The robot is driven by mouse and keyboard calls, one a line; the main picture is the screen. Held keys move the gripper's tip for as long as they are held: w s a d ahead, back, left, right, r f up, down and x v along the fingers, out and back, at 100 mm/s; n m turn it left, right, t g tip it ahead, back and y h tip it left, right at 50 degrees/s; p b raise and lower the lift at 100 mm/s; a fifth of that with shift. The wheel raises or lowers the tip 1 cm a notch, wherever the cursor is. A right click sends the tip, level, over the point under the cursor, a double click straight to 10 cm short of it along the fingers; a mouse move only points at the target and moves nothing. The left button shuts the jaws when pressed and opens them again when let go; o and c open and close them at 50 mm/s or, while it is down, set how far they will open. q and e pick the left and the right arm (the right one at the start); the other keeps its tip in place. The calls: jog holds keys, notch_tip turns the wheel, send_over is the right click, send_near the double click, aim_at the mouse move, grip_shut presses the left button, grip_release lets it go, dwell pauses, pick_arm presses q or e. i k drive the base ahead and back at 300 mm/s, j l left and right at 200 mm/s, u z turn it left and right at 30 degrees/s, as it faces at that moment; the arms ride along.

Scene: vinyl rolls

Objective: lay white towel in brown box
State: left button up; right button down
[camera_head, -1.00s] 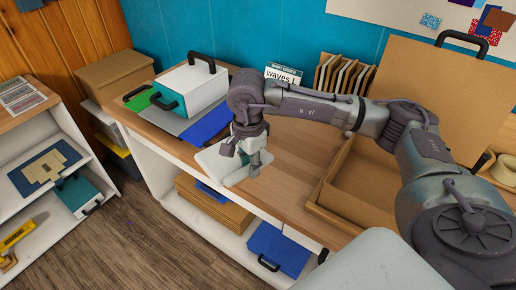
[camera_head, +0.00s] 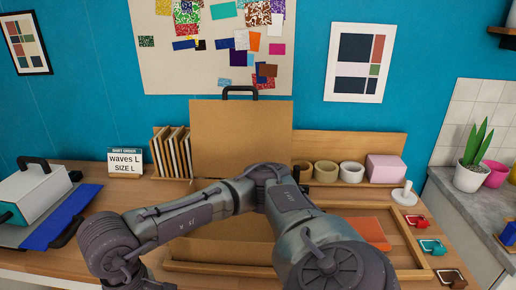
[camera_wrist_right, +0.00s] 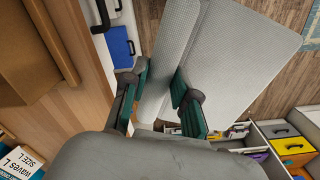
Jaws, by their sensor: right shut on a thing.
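The white towel (camera_wrist_right: 235,60) shows in the right wrist view as a pale grey-white textured sheet. My right gripper (camera_wrist_right: 158,100) is shut on it, with its green fingers on either side of a fold. The towel hangs beside the table edge, with floor behind it. In the head view my right arm reaches left across the table, and its gripper is below the frame. The brown box (camera_head: 220,252) is open on the table, its lid (camera_head: 240,140) standing upright behind. My arm hides much of its inside. My left gripper is not in view.
A white box (camera_head: 32,190) and blue folder (camera_head: 62,218) lie at the left. A "waves L" sign (camera_head: 125,163) and upright brown dividers (camera_head: 172,152) stand behind. Right of the brown box are a wooden tray (camera_head: 400,240), tape rolls (camera_head: 326,172) and a pink block (camera_head: 386,168).

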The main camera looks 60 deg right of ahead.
aim_at(233, 234)
jog(key=j+z, duration=0.1)
jog(key=z, duration=0.3)
jog(key=j+z, duration=0.1)
jog(key=z, duration=0.3)
jog(key=j+z, duration=0.1)
jog(key=z, duration=0.25)
jog(key=i+j, duration=0.2)
jog(key=i, duration=0.35)
